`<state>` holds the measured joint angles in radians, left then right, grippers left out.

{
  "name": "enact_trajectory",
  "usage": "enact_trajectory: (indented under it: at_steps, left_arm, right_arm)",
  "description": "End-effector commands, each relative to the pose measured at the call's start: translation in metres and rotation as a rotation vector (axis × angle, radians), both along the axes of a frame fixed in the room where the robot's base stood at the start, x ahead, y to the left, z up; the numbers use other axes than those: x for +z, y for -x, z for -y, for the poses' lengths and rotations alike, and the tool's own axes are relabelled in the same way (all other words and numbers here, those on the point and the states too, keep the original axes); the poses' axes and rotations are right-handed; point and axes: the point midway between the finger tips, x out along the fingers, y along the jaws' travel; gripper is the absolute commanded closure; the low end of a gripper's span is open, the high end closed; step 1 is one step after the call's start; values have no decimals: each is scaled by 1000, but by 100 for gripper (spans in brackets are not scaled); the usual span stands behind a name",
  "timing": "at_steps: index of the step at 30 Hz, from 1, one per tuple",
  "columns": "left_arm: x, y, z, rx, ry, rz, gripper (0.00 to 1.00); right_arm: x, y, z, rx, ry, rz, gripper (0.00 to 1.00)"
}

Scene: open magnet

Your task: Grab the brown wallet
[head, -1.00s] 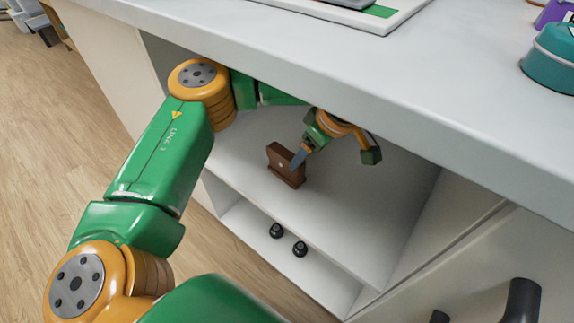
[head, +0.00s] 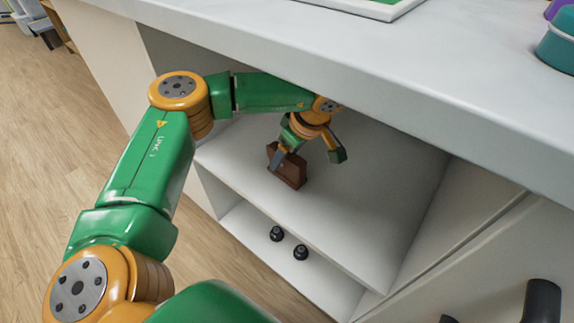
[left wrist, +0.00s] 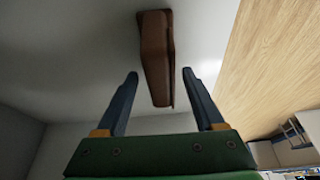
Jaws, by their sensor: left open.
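The brown wallet (head: 291,172) stands upright on the white shelf inside the open cabinet, near the shelf's front edge. My left gripper (head: 306,161) is open and reaches into the cabinet; in the head view one finger overlaps part of the wallet. In the left wrist view the wallet (left wrist: 155,60) lies ahead, and its near end shows between the two blue fingertips of the left gripper (left wrist: 159,74). There is a visible gap on each side, and neither finger seems to touch it. My right gripper is not in view.
The white countertop (head: 400,80) overhangs the shelf (head: 340,215) that holds the wallet. Two small black knobs (head: 288,243) show below the shelf edge. A teal object (head: 558,48) sits on the counter at right. Wooden floor (head: 50,150) is clear at left.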

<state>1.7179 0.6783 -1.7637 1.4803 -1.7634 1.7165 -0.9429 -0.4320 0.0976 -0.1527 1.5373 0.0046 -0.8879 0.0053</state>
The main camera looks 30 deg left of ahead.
Motion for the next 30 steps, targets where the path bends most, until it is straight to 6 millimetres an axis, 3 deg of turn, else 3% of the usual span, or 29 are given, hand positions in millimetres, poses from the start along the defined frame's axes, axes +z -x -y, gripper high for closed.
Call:
enact_trajectory:
  at_steps: [14,22,30]
  left_arm:
    - [-4,0,0,0,0,0,30]
    - [-4,0,0,0,0,0,100]
    - [-4,0,0,0,0,0,100]
  right_arm:
    - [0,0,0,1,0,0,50]
    - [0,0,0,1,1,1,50]
    - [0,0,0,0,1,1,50]
